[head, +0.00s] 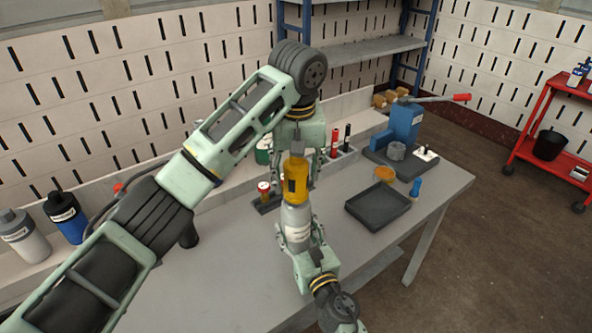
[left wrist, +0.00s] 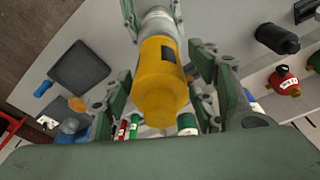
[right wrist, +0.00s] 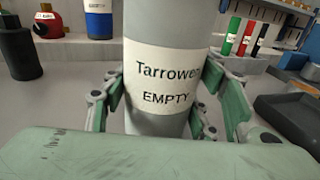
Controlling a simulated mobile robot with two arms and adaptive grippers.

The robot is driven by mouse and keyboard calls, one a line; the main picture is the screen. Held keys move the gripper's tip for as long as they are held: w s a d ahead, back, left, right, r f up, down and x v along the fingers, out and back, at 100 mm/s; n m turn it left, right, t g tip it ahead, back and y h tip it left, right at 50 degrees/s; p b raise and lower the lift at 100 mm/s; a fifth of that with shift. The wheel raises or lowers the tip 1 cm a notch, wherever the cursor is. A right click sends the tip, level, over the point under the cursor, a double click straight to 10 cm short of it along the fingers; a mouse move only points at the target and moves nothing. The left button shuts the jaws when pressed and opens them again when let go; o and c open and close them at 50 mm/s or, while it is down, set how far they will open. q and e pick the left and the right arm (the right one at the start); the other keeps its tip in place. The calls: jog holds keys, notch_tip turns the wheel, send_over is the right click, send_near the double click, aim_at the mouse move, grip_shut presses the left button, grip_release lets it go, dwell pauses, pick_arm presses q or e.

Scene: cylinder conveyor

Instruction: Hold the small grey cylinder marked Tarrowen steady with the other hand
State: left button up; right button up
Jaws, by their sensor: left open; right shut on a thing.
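The small grey cylinder (head: 296,217) stands over the workbench with a yellow top part (head: 295,180). In the right wrist view its white label (right wrist: 163,82) reads "Tarrowen EMPTY". My right gripper (head: 299,236) is shut around the grey body, with one finger on each side of it in the right wrist view. My left gripper (head: 298,166) comes down from above and is open. In the left wrist view its fingers stand apart on either side of the yellow part (left wrist: 162,85). Whether they touch it cannot be told.
A dark tray (head: 377,207), an orange dish (head: 384,174) and a blue lever press (head: 405,122) are at the bench's right. Grey (head: 24,236) and blue (head: 67,217) bottles stand at the left. A red cart (head: 548,160) is beyond. The bench front is mostly clear.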

pick_arm(q)
jog(key=m+h, duration=0.1)
jog(key=m, duration=0.4)
jog(key=shift+m, duration=0.4)
jog(key=m, duration=0.6)
jog(key=shift+g+h, duration=0.3)
jog(key=shift+g, duration=0.1)
jog(key=m, duration=0.6)
jog(key=shift+g, duration=0.4)
